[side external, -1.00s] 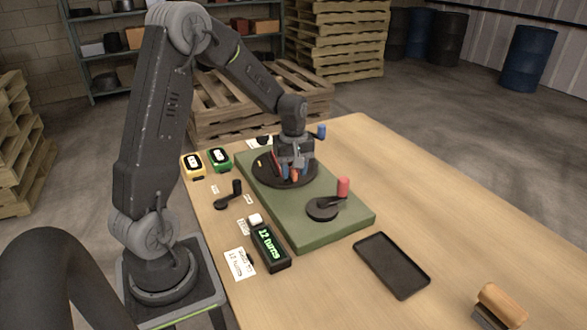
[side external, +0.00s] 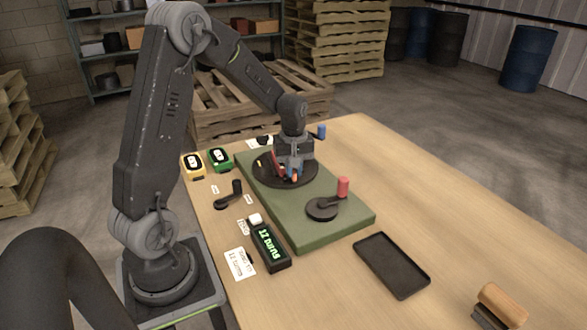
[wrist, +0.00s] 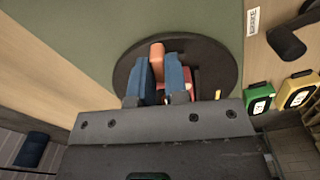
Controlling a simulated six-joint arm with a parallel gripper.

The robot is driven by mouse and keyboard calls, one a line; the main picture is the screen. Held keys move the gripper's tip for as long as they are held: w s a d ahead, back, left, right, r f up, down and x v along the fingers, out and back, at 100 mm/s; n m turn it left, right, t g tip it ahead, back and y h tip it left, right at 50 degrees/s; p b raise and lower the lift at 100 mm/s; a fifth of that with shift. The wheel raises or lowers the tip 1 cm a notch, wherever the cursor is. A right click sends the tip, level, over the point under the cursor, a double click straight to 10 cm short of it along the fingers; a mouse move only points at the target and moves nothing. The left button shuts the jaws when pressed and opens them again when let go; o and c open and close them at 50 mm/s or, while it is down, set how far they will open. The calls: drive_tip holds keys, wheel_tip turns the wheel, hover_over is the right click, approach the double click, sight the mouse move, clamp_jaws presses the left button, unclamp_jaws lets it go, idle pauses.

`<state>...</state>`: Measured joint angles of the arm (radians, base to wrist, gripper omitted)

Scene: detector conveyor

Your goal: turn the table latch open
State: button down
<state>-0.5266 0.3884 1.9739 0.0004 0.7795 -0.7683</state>
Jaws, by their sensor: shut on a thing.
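A round dark turntable (side external: 262,178) sits on the far part of the green board (side external: 318,233). My gripper (side external: 288,176) points down over it. In the wrist view, my gripper (wrist: 164,78) has its two blue fingers on either side of an orange piece (wrist: 157,52) standing on the turntable (wrist: 218,66), and is shut on it. A red part (wrist: 188,77) shows beside the right finger, mostly hidden. I cannot tell for certain which part is the table latch. A black lever (side external: 230,195) lies on the table left of the board; it also shows in the wrist view (wrist: 287,40).
A crank with a red knob (side external: 343,187) stands on the board's near half. A blue knob (side external: 321,132) stands behind my gripper. A display box (side external: 270,245), yellow (side external: 193,165) and green (side external: 219,159) devices, and a black tray (side external: 391,265) surround the board. The right tabletop is mostly clear.

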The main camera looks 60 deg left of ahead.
drive_tip(key=m, duration=0.8)
drive_tip(key=shift+m, duration=0.3)
drive_tip(key=m, duration=0.4)
drive_tip(key=shift+a+m, duration=0.1)
drive_tip(key=shift+m, duration=2)
drive_tip(key=c, duration=1.1)
unclamp_jaws()
drive_tip(key=shift+c, duration=0.2)
wheel_tip(320, 180, up, 14)
